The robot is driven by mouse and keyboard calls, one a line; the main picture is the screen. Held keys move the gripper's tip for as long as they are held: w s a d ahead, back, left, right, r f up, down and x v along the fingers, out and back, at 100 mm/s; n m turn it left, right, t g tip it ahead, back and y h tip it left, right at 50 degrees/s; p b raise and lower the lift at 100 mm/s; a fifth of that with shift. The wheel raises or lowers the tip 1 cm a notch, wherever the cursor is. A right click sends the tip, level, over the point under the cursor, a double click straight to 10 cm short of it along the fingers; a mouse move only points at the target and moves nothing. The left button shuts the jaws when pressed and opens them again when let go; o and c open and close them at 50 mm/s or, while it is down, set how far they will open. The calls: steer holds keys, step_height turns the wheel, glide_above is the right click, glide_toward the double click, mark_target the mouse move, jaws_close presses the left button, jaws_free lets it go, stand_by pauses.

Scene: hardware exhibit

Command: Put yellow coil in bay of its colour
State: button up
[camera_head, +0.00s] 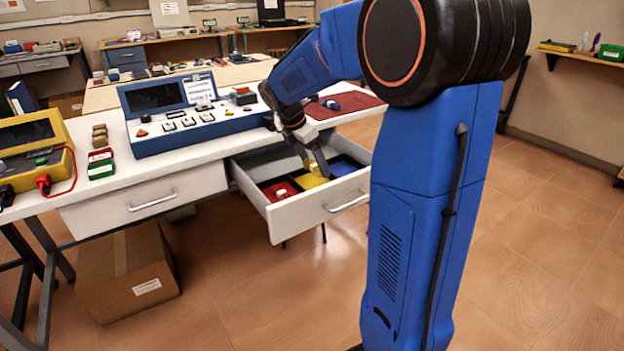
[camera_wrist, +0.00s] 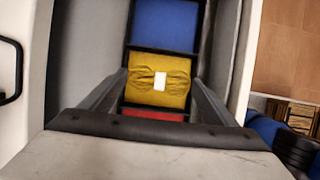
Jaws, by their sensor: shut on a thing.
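A yellow coil (camera_wrist: 176,83) with a white band shows between my two fingers in the wrist view. My gripper (camera_head: 317,170) is shut on it inside the open drawer (camera_head: 290,218). The coil is over the yellow bay (camera_head: 308,182), and I cannot tell whether it touches the floor. The red bay (camera_head: 276,190) lies on the near left side and holds a small thing with a white mark. The blue bay (camera_wrist: 165,25) lies on the other side and looks empty in the wrist view.
The drawer's walls and dividers stand close around my gripper. A blue console (camera_head: 190,125) sits on the bench above. A red mat (camera_head: 350,105) with a small blue item lies to its right. A cardboard box (camera_head: 125,270) stands on the floor.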

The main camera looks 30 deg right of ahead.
mark_target(311, 170)
steer(key=shift+f, duration=2.55)
steer(key=shift+f, duration=0.15)
steer(key=o, duration=0.8)
steer(key=shift+c, duration=0.2)
